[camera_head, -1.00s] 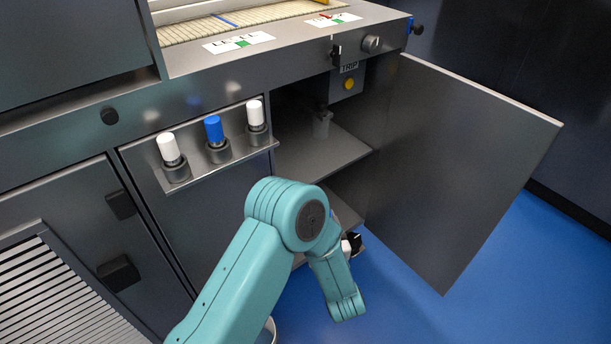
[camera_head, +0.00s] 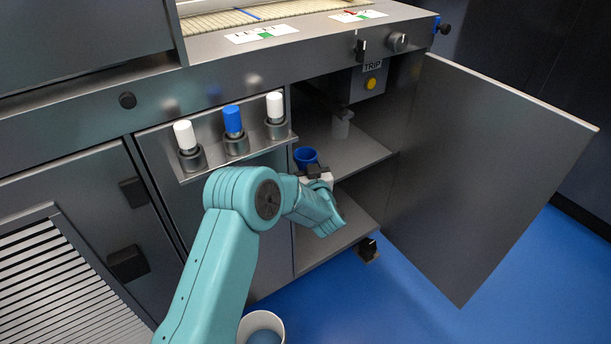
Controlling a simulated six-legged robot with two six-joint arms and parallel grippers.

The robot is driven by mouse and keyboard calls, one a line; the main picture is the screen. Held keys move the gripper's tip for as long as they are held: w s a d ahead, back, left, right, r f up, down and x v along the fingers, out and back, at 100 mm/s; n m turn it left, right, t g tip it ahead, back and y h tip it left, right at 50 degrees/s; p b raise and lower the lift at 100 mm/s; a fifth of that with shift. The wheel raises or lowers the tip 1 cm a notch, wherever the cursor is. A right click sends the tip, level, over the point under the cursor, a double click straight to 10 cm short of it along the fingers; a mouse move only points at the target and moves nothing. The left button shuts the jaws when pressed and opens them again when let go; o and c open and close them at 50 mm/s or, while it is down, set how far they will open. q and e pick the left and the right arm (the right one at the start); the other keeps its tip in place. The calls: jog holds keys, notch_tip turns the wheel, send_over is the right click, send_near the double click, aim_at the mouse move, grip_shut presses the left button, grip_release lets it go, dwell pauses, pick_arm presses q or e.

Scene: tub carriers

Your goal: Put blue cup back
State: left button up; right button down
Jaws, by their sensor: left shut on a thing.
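A blue cup (camera_head: 306,157) shows in the head view at the open cupboard, near the front edge of its upper shelf. My left gripper (camera_head: 315,174) is shut on the cup; my arm and the gripper body hide the cup's lower part. I cannot tell whether the cup touches the shelf (camera_head: 352,158). My right gripper is not in view.
The cupboard door (camera_head: 490,170) stands open to the right. A small clear cup (camera_head: 342,124) is at the back of the upper shelf. A rack (camera_head: 240,150) with white and blue capped bottles is left of the opening. A white bucket (camera_head: 262,328) stands on the blue floor.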

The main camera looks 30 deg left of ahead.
pick_arm(q)
jog(key=shift+w+a+f, duration=0.1)
jog(key=shift+a+f, duration=0.05)
jog(key=shift+f, duration=0.05)
jog(key=shift+f+b, duration=0.85)
jog(key=shift+f, duration=0.7)
jog(key=shift+f, duration=0.2)
jog(key=o, duration=0.9)
jog(key=shift+o, duration=0.2)
